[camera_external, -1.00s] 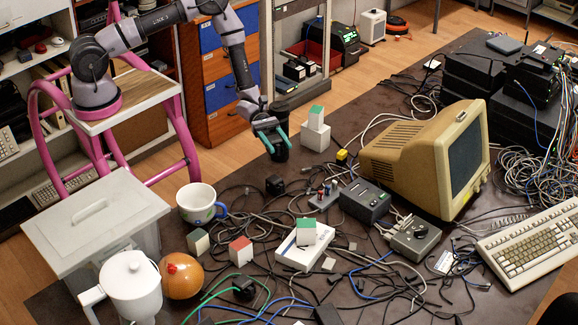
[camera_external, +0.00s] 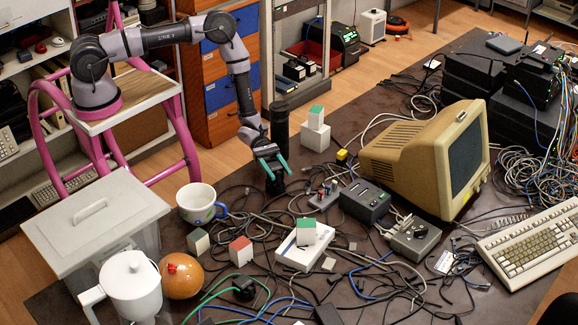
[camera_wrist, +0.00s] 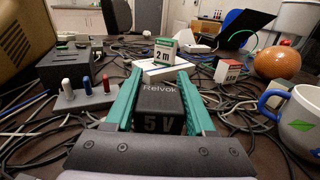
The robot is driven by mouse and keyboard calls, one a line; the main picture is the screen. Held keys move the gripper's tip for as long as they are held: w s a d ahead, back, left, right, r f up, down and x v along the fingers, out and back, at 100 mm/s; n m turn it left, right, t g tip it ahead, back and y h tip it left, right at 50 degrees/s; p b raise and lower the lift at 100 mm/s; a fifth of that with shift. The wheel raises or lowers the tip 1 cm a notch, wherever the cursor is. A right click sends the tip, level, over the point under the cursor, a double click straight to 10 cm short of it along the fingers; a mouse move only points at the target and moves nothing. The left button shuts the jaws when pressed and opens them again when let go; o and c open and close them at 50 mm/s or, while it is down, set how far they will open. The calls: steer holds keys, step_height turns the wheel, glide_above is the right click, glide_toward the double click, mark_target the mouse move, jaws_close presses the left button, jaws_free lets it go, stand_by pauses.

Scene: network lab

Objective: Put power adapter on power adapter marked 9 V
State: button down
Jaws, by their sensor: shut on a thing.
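A black power adapter marked "Relvok 5 V" (camera_wrist: 158,108) sits between the teal fingers of my gripper (camera_wrist: 158,112) in the wrist view. In the external view my gripper (camera_external: 269,160) points down at this adapter (camera_external: 275,185), among cables on the dark table. The fingers are shut on its sides. I cannot tell whether it is clear of the table. A black block by the green cable (camera_external: 244,289) lies at the front; its marking is unreadable. I cannot make out a 9 V marking in either view.
A white mug (camera_external: 197,202) stands left of the gripper, and a tall black cylinder (camera_external: 279,122) stands close behind it. The switch box (camera_external: 324,197) and a dark grey box (camera_external: 365,201) are to the right. A white box (camera_external: 303,255) with a green-topped block (camera_external: 306,232) is in front. Cables cover much of the table.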

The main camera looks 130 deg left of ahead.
steer(key=shift+c, duration=1.2)
jaws_free()
steer(key=shift+f, duration=0.1)
steer(key=shift+s+a, duration=0.1)
steer(key=shift+s, duration=0.1)
steer(key=v, duration=1.1)
steer(key=shift+s, duration=0.25)
